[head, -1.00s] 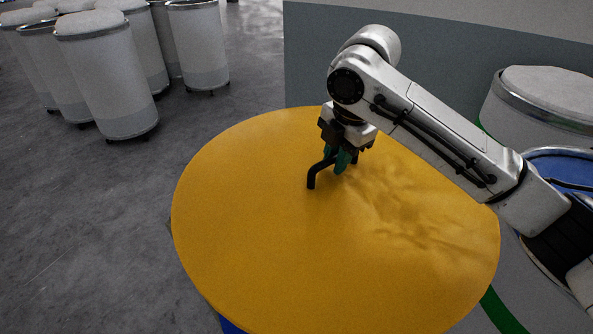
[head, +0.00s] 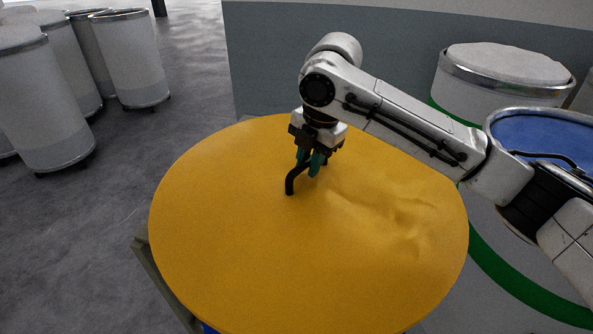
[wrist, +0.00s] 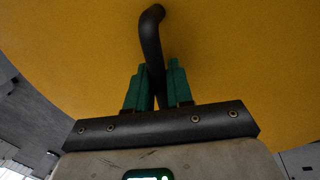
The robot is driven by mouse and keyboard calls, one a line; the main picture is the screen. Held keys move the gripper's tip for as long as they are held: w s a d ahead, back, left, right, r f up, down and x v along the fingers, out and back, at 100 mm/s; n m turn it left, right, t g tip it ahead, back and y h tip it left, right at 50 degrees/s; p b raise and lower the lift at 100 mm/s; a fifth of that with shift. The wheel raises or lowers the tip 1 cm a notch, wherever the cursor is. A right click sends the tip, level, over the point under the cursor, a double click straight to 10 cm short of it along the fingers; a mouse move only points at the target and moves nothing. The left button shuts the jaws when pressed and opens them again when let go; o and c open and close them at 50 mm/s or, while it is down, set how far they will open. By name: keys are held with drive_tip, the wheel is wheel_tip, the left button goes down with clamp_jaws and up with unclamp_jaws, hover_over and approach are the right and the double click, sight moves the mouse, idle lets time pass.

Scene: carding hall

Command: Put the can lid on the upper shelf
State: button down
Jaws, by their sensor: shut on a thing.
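The can lid (head: 230,235) is a large yellow disc with a bent black handle (head: 290,184). It fills the middle of the head view, and its surface has some shallow dents at right. My gripper (head: 311,166) is shut on the handle, above the disc's far half. In the wrist view the green fingers (wrist: 153,92) close on both sides of the black handle (wrist: 150,38), with the yellow lid (wrist: 235,50) behind. The lid hides most of what lies beneath it. I cannot make out the upper shelf.
A greyish edge (head: 158,277) shows under the lid at lower left. Several white cans (head: 132,60) stand at upper left. At right are a filled white can (head: 505,68) and a metal-rimmed round thing with a blue top (head: 545,134). A grey wall (head: 262,70) stands behind.

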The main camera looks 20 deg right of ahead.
sight(319, 181)
drive_tip(key=shift+d+r, duration=0.1)
drive_tip(key=shift+d, duration=0.05)
drive_tip(key=shift+f, duration=0.35)
drive_tip(key=shift+f, duration=0.3)
drive_tip(key=c, duration=1)
unclamp_jaws()
wheel_tip(319, 181, up, 13)
drive_tip(key=s+d+b, duration=0.1)
drive_tip(key=s, duration=0.1)
